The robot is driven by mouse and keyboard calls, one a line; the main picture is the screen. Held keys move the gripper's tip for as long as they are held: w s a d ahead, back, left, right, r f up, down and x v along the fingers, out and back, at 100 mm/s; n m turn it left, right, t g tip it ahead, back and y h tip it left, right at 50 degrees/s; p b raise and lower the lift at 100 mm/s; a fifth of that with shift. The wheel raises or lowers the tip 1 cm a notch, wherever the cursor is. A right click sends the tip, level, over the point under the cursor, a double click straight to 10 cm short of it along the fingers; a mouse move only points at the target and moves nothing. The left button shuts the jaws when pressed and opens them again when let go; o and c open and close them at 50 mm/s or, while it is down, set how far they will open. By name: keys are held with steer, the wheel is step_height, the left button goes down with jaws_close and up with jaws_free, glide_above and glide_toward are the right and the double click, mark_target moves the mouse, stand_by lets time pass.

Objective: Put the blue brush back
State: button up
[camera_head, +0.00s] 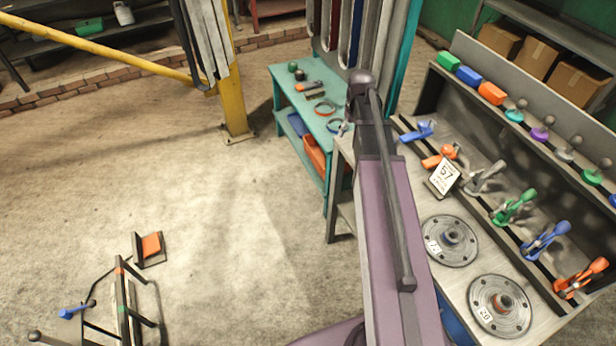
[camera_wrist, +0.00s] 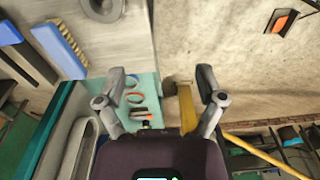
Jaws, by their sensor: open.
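The blue brush (camera_wrist: 60,50), with pale tan bristles along one side, shows at the upper left of the wrist view. A blue block (camera_head: 468,76) sits between a green and an orange one on the upper shelf there. My gripper (camera_wrist: 160,76) is open and empty, its two fingers spread wide. In the head view my purple arm covers part of the bench and hides the fingers.
The bench (camera_head: 448,213) at right holds two metal discs, a "57" sign and a row of coloured tools. A teal table (camera_head: 305,105) with rings stands behind it. A yellow post (camera_head: 228,75) rises nearby. A black frame (camera_head: 125,300) stands lower left. The middle floor is clear.

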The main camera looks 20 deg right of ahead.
steer(key=s+a+m, duration=0.1)
steer(key=s+a, duration=1.4)
steer(key=a, duration=0.4)
steer(key=shift+g, duration=0.4)
steer(key=shift+w, duration=0.1)
